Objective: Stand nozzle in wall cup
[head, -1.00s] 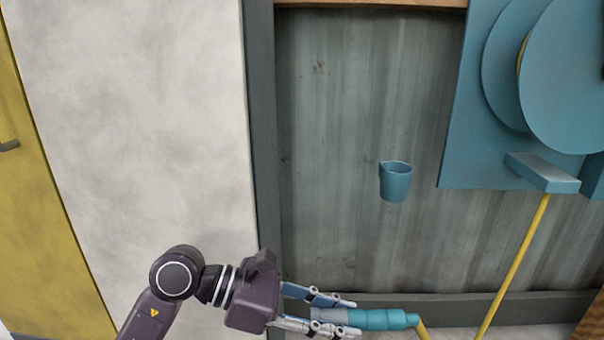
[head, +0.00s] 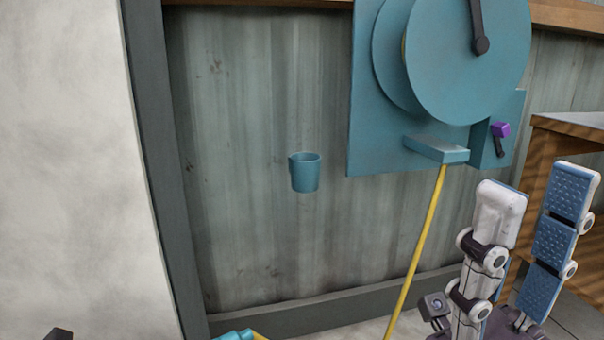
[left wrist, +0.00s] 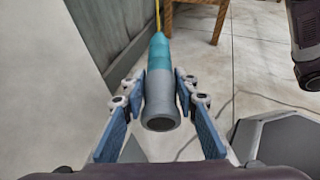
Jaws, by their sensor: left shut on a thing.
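The wall cup (head: 305,173), small, teal and open at the top, is fixed to the grey-green plank wall in the head view. The nozzle (left wrist: 160,92) has a teal body and a grey flared mouth facing the left wrist camera. My left gripper (left wrist: 158,82) is shut on it, with a blue-padded finger on each side. In the head view only a teal bit of the nozzle (head: 238,335) shows at the bottom edge, below and left of the cup. My right gripper (head: 535,185) is open and empty at the lower right, apart from the cup.
A teal hose reel (head: 470,60) with a crank is mounted right of the cup. A yellow hose (head: 415,250) hangs from it to the floor. A wooden bench (head: 570,125) stands at the right. The wall around the cup is clear.

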